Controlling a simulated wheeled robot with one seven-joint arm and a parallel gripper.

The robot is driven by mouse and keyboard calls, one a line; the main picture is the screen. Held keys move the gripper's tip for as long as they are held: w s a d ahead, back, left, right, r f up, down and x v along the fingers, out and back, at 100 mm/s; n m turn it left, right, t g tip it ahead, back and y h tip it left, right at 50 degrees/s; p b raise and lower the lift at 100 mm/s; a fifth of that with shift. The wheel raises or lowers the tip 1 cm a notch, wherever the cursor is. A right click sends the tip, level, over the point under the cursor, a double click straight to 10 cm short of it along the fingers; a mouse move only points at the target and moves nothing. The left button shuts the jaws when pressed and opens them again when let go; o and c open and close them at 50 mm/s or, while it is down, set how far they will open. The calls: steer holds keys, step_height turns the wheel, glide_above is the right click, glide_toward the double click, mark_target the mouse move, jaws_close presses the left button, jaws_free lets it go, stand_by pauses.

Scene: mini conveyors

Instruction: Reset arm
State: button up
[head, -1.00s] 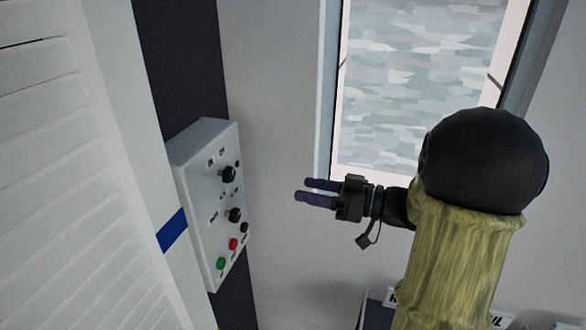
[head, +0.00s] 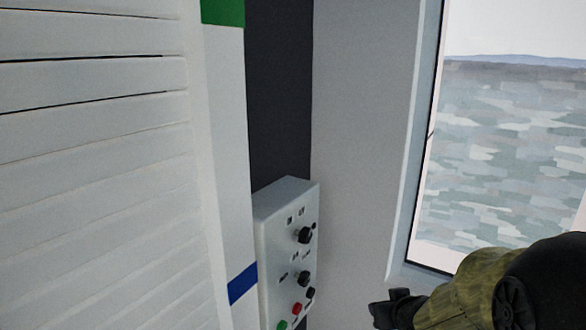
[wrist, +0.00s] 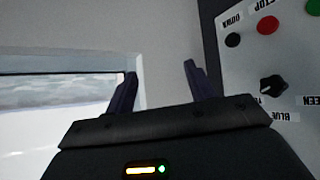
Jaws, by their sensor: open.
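My gripper (wrist: 160,85) is open and empty in the wrist view, its two dark fingers spread apart. A grey control box (head: 290,225) with black knobs, a red button (head: 297,308) and a green button (head: 282,324) is on the dark panel, left of my arm. The box also shows in the wrist view (wrist: 245,70), right of my fingers and apart from them.
A white slatted shutter (head: 100,170) fills the left, with a post carrying blue (head: 242,283) and green (head: 222,12) bands. A window (head: 510,150) is at the right. Grey wall (head: 365,130) lies between the box and the window.

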steer(key=s+a+f+g, duration=0.3)
steer(key=s+f, duration=0.1)
steer(key=s, duration=0.3)
steer(key=s+a+f+m+g, duration=0.1)
steer(key=s+a+f+g, duration=0.1)
steer(key=s, duration=0.5)
steer(key=shift+s+a+f+g+b, duration=0.3)
steer(key=shift+a+f+g+b, duration=0.15)
steer(key=shift+f+g, duration=0.6)
steer(key=shift+r, duration=0.15)
